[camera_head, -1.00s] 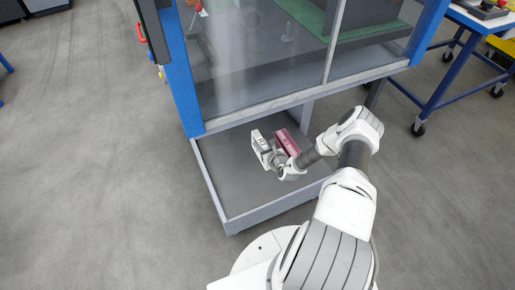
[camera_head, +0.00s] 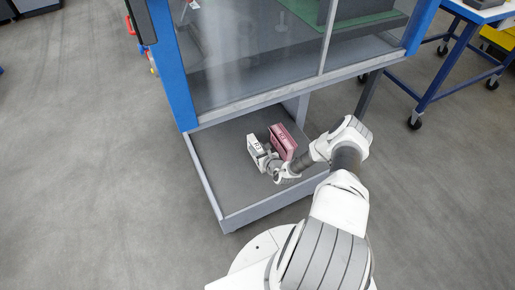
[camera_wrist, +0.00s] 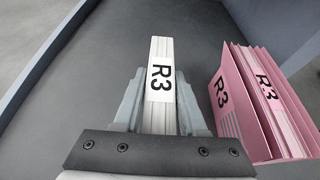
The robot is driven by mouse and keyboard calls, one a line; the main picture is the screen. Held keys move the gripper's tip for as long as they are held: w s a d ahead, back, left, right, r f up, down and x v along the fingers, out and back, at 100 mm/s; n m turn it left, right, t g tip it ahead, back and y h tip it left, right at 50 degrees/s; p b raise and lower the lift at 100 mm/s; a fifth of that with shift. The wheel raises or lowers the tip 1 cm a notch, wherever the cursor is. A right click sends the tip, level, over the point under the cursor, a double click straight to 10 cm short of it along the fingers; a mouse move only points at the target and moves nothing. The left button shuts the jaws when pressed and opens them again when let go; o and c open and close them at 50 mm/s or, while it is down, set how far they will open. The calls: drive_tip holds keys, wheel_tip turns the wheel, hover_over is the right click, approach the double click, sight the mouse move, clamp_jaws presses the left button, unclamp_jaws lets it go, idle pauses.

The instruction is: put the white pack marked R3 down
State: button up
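The white pack marked R3 (camera_head: 255,146) is in the low grey tray, left of a pink pack. In the wrist view the white pack (camera_wrist: 160,80) stands on edge between the fingers of my gripper (camera_wrist: 160,100), its R3 label facing the camera. My gripper (camera_head: 266,158) appears shut on it, with a finger against each side. The pack's underside is hidden, so I cannot tell whether it touches the tray floor.
The pink pack marked R3 (camera_wrist: 255,100) stands close on the right, with a gap to my right finger. The tray (camera_head: 215,190) has raised rims and free floor on the left and front. The glazed cabinet (camera_head: 255,60) overhangs the tray's back.

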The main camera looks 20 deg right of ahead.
drive_tip(key=o, duration=0.3)
drive_tip(key=shift+o, duration=0.2)
drive_tip(key=shift+r, duration=0.1)
drive_tip(key=shift+r, duration=0.3)
drive_tip(key=p+v, duration=0.5)
drive_tip(key=v, duration=0.7)
